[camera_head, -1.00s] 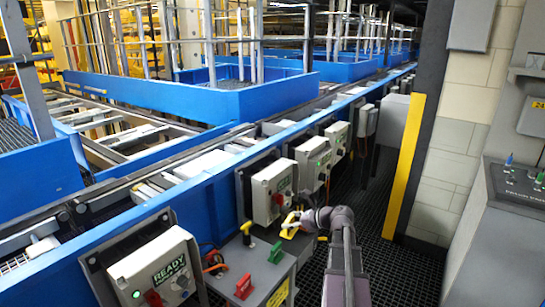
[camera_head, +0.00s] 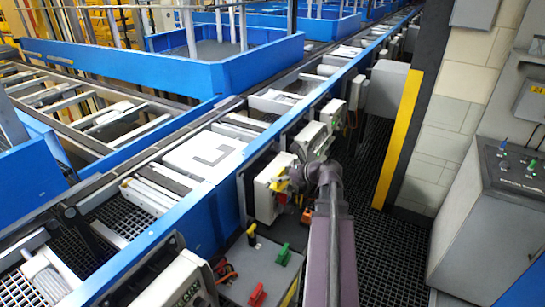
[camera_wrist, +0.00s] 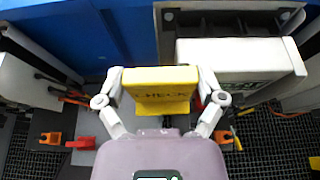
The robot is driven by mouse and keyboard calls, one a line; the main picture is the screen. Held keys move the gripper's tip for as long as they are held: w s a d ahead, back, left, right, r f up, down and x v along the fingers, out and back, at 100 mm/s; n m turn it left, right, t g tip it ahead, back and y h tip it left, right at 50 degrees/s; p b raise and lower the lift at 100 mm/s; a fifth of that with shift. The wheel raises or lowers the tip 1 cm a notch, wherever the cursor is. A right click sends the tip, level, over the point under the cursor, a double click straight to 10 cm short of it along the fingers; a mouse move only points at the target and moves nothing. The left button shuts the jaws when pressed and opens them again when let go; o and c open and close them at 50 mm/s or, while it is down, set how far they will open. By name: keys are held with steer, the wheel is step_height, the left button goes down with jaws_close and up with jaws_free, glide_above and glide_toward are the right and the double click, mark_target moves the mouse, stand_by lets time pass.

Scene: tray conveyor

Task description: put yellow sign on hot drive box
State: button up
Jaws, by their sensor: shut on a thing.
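My gripper (camera_head: 290,180) is shut on the yellow sign (camera_wrist: 160,88), which reads CHECK in the wrist view. The sign is held between both fingers, above the floor and stand. In the head view the sign (camera_head: 278,184) shows small, in front of a pale grey drive box (camera_head: 265,194) on the conveyor's side. I cannot tell whether it touches that box. In the wrist view a pale box (camera_wrist: 240,55) with green lettering lies right of the sign, apart from it. More drive boxes stand farther along (camera_head: 309,138) and nearer (camera_head: 180,285). Which one is hot cannot be told.
A grey stand (camera_head: 238,272) below my gripper bears red (camera_head: 257,295), green (camera_head: 283,254) and yellow (camera_head: 251,233) handled items. The blue conveyor rail (camera_head: 205,215) runs along the left. A yellow post (camera_head: 398,140) and a control desk (camera_head: 505,200) stand right. Dark grating lies between.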

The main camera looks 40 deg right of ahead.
steer(key=shift+w+r, duration=0.2)
steer(key=shift+r, duration=0.2)
steer(key=shift+w+d, duration=0.15)
steer(key=shift+d, duration=0.05)
steer(key=w+d, duration=0.2)
steer(key=w, duration=0.2)
steer(key=w+d+f, duration=0.1)
steer(key=w+d, duration=0.2)
steer(key=w, duration=0.1)
steer(key=w+d+b, duration=0.1)
steer(key=w+d, duration=0.2)
steer(key=w, duration=0.1)
steer(key=shift+f, duration=0.2)
steer(key=shift+w+d, duration=0.2)
steer(key=shift+w+d+f+b, duration=0.2)
steer(key=shift+w+f+b, duration=0.15)
steer(key=shift+f+b, duration=1.5)
steer(key=shift+b, duration=0.05)
steer(key=shift+f, duration=0.15)
